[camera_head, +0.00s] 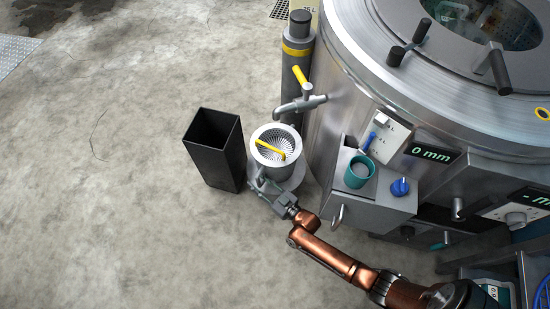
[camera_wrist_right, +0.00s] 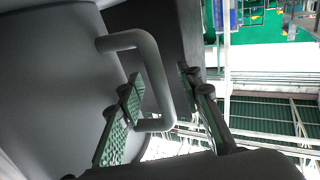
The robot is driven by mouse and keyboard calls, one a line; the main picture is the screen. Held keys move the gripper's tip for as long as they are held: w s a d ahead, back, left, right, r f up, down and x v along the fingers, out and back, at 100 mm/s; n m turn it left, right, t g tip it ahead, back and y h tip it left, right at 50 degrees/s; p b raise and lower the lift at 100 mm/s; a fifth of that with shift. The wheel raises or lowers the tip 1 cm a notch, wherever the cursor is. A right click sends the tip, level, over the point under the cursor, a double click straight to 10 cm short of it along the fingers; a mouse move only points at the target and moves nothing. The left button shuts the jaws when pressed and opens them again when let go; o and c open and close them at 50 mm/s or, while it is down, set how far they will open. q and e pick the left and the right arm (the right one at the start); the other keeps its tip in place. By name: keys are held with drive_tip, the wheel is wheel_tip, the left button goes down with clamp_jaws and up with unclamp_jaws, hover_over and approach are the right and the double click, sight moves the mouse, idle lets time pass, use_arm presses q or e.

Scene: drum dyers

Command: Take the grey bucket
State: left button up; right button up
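The grey bucket (camera_head: 259,158) stands below a tap, beside the large steel drum. It has a pale rim, a ribbed inside and a yellow bar across its opening. My right gripper (camera_head: 259,182) is at the bucket's near side, low in the head view. In the right wrist view the bucket's grey wall (camera_wrist_right: 50,80) fills the left, with a bent grey side handle (camera_wrist_right: 152,75) sticking out. The open fingers with green pads stand on either side of this handle, with a gap visible on the right. My left gripper is not in view.
A black square bin (camera_head: 214,150) stands close to the left of the bucket. The tap (camera_head: 300,104) with a yellow lever overhangs it. The steel drum (camera_head: 345,75) and its side box with a teal cup (camera_head: 359,172) are to the right. The floor at left is clear.

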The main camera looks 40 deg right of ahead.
drive_tip(key=shift+c, duration=0.2)
clamp_jaws()
idle(0.4)
drive_tip(key=shift+r, duration=0.1)
